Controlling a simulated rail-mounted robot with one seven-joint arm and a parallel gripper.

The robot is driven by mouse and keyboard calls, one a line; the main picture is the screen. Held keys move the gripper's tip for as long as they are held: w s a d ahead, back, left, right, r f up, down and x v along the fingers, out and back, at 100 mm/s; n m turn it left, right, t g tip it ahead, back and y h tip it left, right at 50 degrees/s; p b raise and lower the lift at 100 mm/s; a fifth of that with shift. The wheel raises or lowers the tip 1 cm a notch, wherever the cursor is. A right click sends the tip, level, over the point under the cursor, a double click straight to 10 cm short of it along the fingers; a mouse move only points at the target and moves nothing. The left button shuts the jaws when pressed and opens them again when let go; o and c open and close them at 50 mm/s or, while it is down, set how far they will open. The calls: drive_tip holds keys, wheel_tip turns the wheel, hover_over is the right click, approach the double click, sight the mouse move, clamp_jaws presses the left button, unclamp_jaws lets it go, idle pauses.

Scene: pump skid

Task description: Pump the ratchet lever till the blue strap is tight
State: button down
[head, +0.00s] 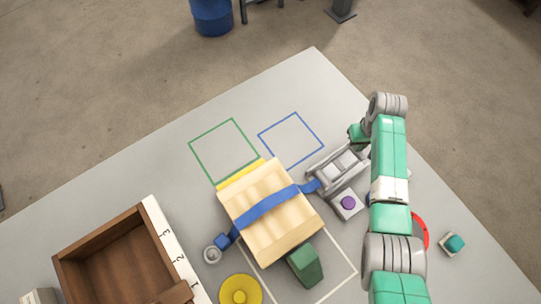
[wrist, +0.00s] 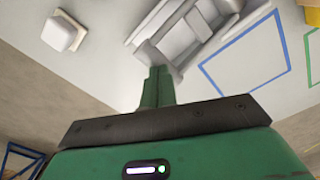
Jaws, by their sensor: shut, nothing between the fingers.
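The blue strap (head: 265,205) runs across the top of a pale wooden load (head: 270,225), from a blue end piece (head: 222,241) by a grey ring to the grey ratchet (head: 340,167). I cannot tell how tight it is. The ratchet, with its frame-like lever, also shows in the wrist view (wrist: 185,35). My gripper (head: 357,133) is at the ratchet's upper right end in the head view. In the wrist view its green fingers (wrist: 157,75) are shut and empty, their tips close to the ratchet's grey end. I cannot tell whether they touch.
A box with a purple button (head: 348,203) stands just below the ratchet. A green block (head: 305,265), a yellow disc (head: 240,290) and a brown wooden tray (head: 120,255) are nearby. Green (head: 222,150) and blue (head: 290,138) outlined squares on the table are empty.

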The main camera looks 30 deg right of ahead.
wheel_tip(320, 180, down, 2)
drive_tip(key=shift+f+b, duration=0.2)
drive_tip(key=shift+b, duration=0.55)
drive_tip(key=r+p, duration=0.3)
drive_tip(key=p, duration=0.1)
drive_tip(key=r+p, duration=0.2)
drive_tip(key=shift+a+r+p, duration=0.3)
drive_tip(key=shift+a, duration=0.1)
drive_tip(key=shift+d+f+b, duration=0.2)
drive_tip(key=shift+f+b, duration=1.05)
drive_tip(key=shift+f, duration=0.15)
drive_tip(key=shift+d+f+b, duration=0.2)
drive_tip(key=shift+f+b, duration=1)
drive_tip(key=shift+f, duration=0.15)
drive_tip(key=r+p, duration=0.3)
drive_tip(key=p, duration=0.1)
drive_tip(key=a+r+p, duration=0.1)
drive_tip(key=r+p, duration=0.1)
drive_tip(key=shift+r+p, duration=0.3)
drive_tip(key=shift+p, duration=0.05)
drive_tip(key=shift+f, duration=0.2)
drive_tip(key=shift+f+b, duration=0.1)
drive_tip(key=shift+b, duration=0.25)
